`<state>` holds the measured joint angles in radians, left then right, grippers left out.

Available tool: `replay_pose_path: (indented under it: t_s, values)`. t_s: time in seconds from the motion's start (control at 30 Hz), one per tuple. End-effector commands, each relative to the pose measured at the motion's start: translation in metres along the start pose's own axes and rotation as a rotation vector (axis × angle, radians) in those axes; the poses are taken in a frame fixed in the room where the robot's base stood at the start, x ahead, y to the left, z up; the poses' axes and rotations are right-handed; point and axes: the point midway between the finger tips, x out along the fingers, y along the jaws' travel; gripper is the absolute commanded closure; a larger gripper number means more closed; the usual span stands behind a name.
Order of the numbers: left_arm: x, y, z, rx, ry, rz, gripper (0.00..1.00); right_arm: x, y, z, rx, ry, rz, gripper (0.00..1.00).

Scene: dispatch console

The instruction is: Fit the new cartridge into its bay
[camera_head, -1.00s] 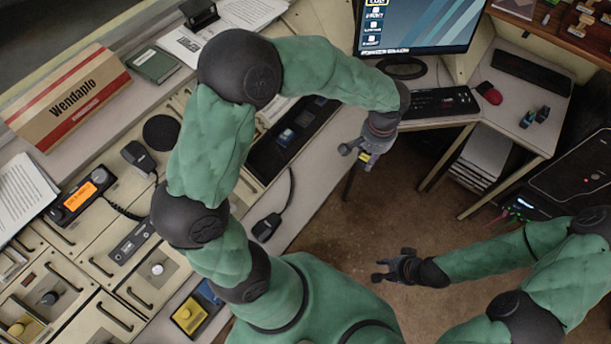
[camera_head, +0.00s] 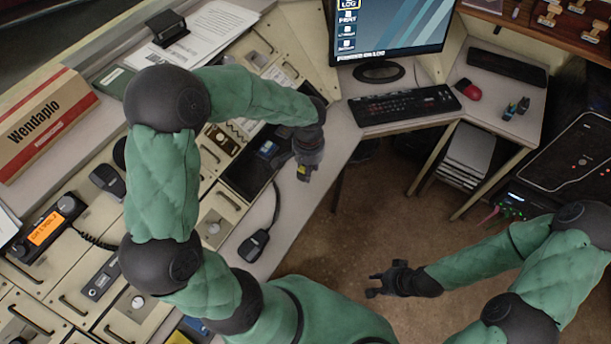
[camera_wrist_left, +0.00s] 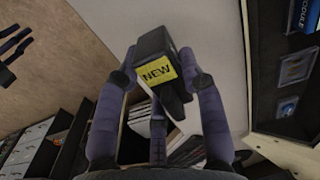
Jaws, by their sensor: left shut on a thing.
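The new cartridge (camera_wrist_left: 157,73) is a dark block with a yellow label reading NEW. My left gripper (camera_head: 303,171) is shut on it, with the fingers around its sides in the left wrist view. In the head view the cartridge shows only as a small yellow patch, above the console's front edge and apart from the dark recessed panel (camera_head: 238,180). That panel holds a blue-marked module and also shows in the left wrist view (camera_wrist_left: 285,130); I cannot tell which slot is the cartridge's bay. My right gripper (camera_head: 373,285) is open and empty above the floor.
A handset (camera_head: 254,245) on a cord lies at the console's front edge. A radio with an orange display (camera_head: 45,230) and a Wendaplo box (camera_head: 45,120) are at left. A keyboard (camera_head: 405,105) and monitor (camera_head: 390,28) stand behind. Open floor lies below the right arm.

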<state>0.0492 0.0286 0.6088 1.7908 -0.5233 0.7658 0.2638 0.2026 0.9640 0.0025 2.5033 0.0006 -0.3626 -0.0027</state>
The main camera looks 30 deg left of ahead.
Motion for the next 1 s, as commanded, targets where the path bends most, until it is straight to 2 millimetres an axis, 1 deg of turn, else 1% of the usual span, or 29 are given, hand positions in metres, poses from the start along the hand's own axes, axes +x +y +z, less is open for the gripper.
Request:
replay_pose_path:
  t_s: [0.13,0.23,0.33,0.6,0.77,0.8,0.83,0.87,1.0]
  values:
    - [0.011,-0.008,0.002,-0.001,-0.001,0.000,0.93,0.005,0.002,0.000,0.000,0.000,0.000,0.68]
    - [0.028,-0.007,0.003,0.001,-0.004,0.001,0.93,0.011,0.004,-0.001,0.000,0.000,0.000,0.68]
    - [0.039,-0.007,0.003,0.001,-0.001,0.001,0.93,0.016,0.006,-0.001,0.000,0.000,0.000,0.68]
    - [0.039,-0.007,0.002,0.001,0.000,0.000,0.93,0.015,0.005,-0.001,0.000,0.000,0.000,0.68]
    - [0.044,-0.007,0.002,0.000,0.000,0.000,0.93,0.018,0.006,-0.001,0.000,0.000,0.000,0.68]
    - [0.043,-0.007,0.002,0.000,0.000,0.000,0.50,0.017,0.006,-0.001,0.000,0.000,0.000,0.68]
    - [0.043,-0.007,0.002,0.001,-0.001,0.000,0.41,0.017,0.006,-0.001,0.000,0.000,0.000,0.68]
    - [0.043,-0.007,0.002,0.000,0.000,0.000,0.37,0.017,0.006,-0.001,0.000,0.000,0.000,0.68]
    - [0.043,-0.007,0.002,0.000,0.000,0.000,0.37,0.017,0.006,-0.001,0.000,0.000,0.000,0.68]
